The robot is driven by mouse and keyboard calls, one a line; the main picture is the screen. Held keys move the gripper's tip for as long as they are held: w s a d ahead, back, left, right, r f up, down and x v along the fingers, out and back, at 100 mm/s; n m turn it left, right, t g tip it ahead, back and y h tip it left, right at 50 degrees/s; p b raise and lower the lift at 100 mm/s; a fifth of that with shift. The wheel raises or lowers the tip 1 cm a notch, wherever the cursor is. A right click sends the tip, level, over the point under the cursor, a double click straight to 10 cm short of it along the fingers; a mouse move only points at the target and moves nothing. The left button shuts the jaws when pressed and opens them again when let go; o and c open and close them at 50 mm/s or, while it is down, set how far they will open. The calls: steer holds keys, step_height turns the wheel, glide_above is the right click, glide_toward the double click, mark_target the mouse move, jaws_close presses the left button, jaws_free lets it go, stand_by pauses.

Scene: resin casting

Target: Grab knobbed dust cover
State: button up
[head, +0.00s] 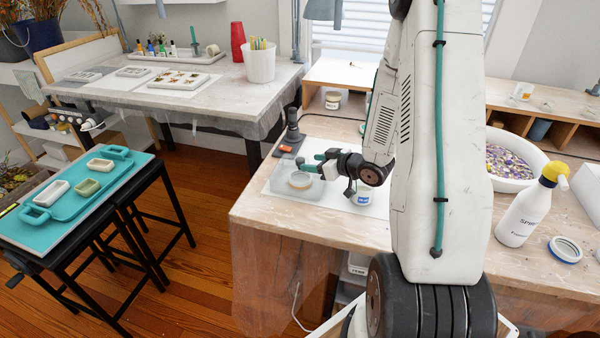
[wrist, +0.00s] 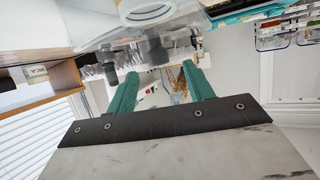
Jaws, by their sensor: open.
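A clear, see-through box-shaped cover (head: 312,192) sits on a white sheet at the left front of the near workbench. A pale round piece (head: 299,181) shows through it. I cannot make out its knob in the head view. My gripper (head: 312,163) is at the cover's far right edge, just above it, with teal fingers. Whether they touch the cover is unclear. In the wrist view my gripper (wrist: 162,82) has its fingers apart with nothing clearly between them. A clear cover with a white ring (wrist: 147,12) shows beyond the fingers at the top.
A dark grey stand (head: 292,128) rises behind the cover. A spray bottle (head: 525,208) and a white basin (head: 512,165) are farther right. The bench's front left edge is near.

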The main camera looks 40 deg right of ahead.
mark_target(304, 161)
steer(key=x, duration=0.6)
steer(key=shift+w+f, duration=0.25)
steer(key=c, duration=1.1)
steer(key=shift+o, duration=0.2)
steer(key=shift+r, duration=0.1)
